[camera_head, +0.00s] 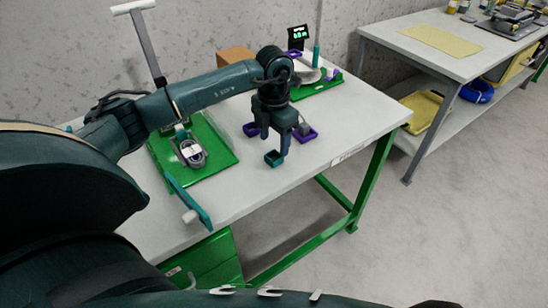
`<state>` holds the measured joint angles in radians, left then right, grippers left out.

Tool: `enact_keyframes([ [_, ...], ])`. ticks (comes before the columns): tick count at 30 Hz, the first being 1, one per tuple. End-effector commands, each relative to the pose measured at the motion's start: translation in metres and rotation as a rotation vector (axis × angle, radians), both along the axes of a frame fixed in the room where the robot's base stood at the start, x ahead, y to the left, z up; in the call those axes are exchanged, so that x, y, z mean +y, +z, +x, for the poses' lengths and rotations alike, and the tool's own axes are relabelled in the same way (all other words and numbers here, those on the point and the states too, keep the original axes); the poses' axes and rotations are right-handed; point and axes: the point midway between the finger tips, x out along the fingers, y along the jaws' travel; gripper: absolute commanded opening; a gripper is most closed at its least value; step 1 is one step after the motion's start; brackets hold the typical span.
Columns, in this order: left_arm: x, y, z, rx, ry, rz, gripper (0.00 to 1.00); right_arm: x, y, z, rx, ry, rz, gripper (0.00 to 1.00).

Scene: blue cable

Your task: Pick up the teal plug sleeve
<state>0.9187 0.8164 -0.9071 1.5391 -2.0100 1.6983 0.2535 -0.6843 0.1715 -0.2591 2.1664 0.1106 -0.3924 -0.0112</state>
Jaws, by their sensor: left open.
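My left gripper (275,138) points down over the middle of the white worktable, its jaws open. A small teal square-edged piece (274,159) shows just below the fingers. I cannot tell whether it is the plug sleeve or a small holder, or whether the gripper touches it. An upright teal piece (316,56) stands at the back of the table, apart from the gripper. No plug sleeve can be made out for certain. My right gripper is not in view.
Purple holders (250,129) (307,135) flank the gripper. A green board (322,86), a small display (298,36) and a cardboard box (235,55) are behind. The table's right front is clear.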

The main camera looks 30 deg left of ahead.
Motion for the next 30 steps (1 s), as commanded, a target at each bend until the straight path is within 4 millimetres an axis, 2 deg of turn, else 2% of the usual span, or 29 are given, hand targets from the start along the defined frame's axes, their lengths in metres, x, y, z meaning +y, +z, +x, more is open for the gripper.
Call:
enact_keyframes([
  [9,0.000,-0.044,-0.003,0.004,0.001,-0.001,0.59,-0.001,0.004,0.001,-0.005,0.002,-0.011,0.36],
  [18,0.000,-0.049,-0.002,0.001,-0.001,-0.001,0.59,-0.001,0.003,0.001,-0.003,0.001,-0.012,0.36],
  [30,0.000,-0.049,-0.002,0.002,-0.001,-0.002,0.26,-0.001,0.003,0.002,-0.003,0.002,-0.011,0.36],
])
